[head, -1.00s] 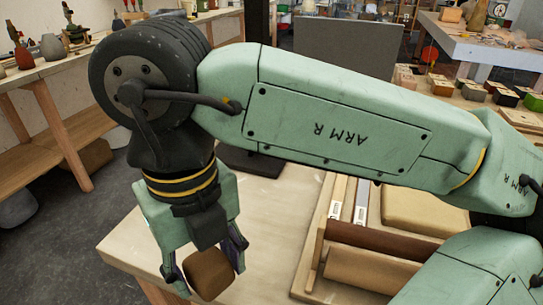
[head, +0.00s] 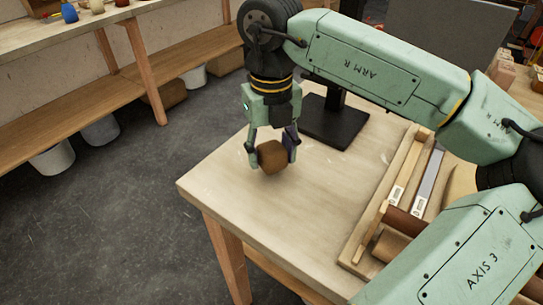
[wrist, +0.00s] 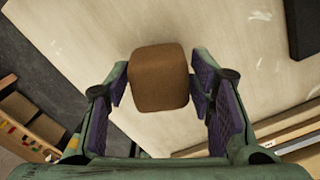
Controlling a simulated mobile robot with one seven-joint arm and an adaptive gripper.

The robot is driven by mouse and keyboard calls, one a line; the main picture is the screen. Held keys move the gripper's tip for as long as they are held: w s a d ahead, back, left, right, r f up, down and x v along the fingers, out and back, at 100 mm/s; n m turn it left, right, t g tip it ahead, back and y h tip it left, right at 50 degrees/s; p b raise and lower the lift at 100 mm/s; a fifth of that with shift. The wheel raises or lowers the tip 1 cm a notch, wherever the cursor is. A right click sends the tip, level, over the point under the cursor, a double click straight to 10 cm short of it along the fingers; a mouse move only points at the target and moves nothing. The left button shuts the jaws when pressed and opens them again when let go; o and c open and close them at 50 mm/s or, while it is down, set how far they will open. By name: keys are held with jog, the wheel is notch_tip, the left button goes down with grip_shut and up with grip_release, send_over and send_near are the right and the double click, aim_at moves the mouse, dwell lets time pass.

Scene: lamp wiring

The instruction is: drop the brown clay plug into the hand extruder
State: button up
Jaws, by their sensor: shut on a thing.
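The brown clay plug (head: 272,157) is a rounded brown block. My gripper (head: 271,150) is shut on it, with a finger on each side, and holds it over the pale wooden table near its left part. In the wrist view the plug (wrist: 159,78) sits between the purple finger pads of my gripper (wrist: 160,85). How far it is above the table top is hard to tell. I cannot make out the hand extruder in these frames.
A black stand with a flat base (head: 334,124) is at the table's (head: 262,208) back edge, behind my gripper. A wooden tray (head: 365,232) with rollers and strips lies to the right. The table's front left is clear. A shelf bench (head: 60,106) stands far left.

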aim_at(272, 163)
notch_tip(272, 163, down, 2)
jog(key=shift+f+p, duration=0.1)
jog(key=shift+p, duration=0.35)
jog(key=shift+f, duration=0.3)
jog(key=shift+f+b, duration=0.25)
jog(key=shift+b, duration=0.1)
jog(key=o, duration=1.4)
jog(key=shift+r, duration=0.1)
jog(key=shift+r, duration=0.1)
jog(key=shift+r+p, duration=0.25)
jog(key=shift+p, duration=0.15)
notch_tip(272, 163, up, 12)
jog(key=b, duration=0.2)
jog(key=shift+f+b, duration=0.15)
jog(key=shift+b, duration=0.15)
